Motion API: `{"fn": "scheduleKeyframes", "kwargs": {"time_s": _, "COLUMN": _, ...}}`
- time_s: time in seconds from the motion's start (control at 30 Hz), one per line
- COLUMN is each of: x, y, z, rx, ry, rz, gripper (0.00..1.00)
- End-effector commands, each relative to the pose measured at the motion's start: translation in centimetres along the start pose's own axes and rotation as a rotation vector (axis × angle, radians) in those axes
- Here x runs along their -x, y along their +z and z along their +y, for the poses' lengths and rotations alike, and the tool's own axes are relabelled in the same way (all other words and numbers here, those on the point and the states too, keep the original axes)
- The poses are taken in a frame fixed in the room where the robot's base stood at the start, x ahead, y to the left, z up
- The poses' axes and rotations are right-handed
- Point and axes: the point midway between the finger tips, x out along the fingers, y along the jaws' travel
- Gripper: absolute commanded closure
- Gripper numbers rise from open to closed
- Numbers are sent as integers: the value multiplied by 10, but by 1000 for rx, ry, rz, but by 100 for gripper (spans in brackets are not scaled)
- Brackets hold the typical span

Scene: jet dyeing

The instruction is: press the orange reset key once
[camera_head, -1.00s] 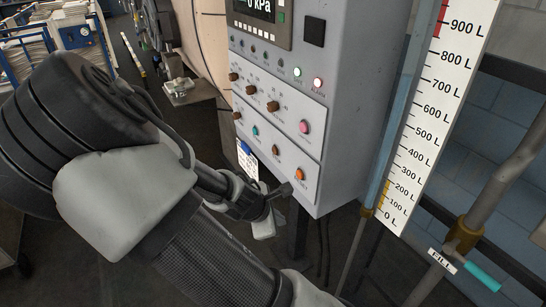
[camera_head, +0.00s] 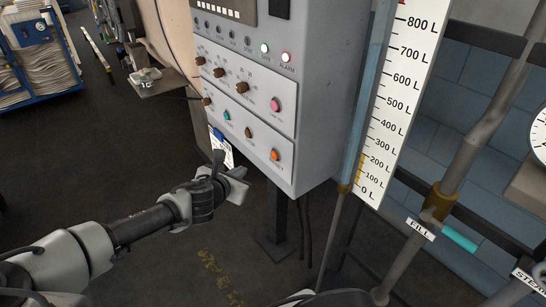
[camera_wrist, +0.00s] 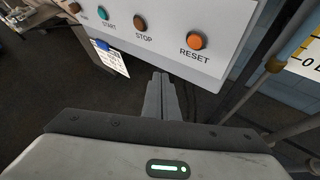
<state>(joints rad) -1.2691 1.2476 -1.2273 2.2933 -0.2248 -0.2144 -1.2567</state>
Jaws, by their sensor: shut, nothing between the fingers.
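The orange reset key (camera_head: 274,155) sits at the lower right corner of the grey control cabinet's front. In the wrist view the round orange key (camera_wrist: 194,41) shows above its RESET label, up and right of my fingers. My gripper (camera_head: 218,160) is shut and empty, left of the key and near the cabinet's lower edge in the head view. In the wrist view my closed fingers (camera_wrist: 160,80) point toward the area below the panel's bottom edge, apart from the key. Nothing covers the key.
The brown stop key (camera_wrist: 140,24) and teal start key (camera_wrist: 102,44) sit left of reset. A pink button (camera_head: 275,105) is above. The alarm lamp (camera_head: 286,57) glows. A level scale (camera_head: 391,110) and pipes stand right of the cabinet.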

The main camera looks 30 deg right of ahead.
Motion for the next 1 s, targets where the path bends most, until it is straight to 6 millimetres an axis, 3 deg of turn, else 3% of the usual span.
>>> {"fn": "scheduleKeyframes", "kwargs": {"time_s": 0.5, "x": -47, "y": 34, "z": -36, "rx": -3, "ry": -3, "rz": -1, "gripper": 100}}
{"fn": "scheduleKeyframes", "kwargs": {"time_s": 1.0, "x": -56, "y": 41, "z": -42, "rx": -1, "ry": -1, "rz": 0, "gripper": 100}}
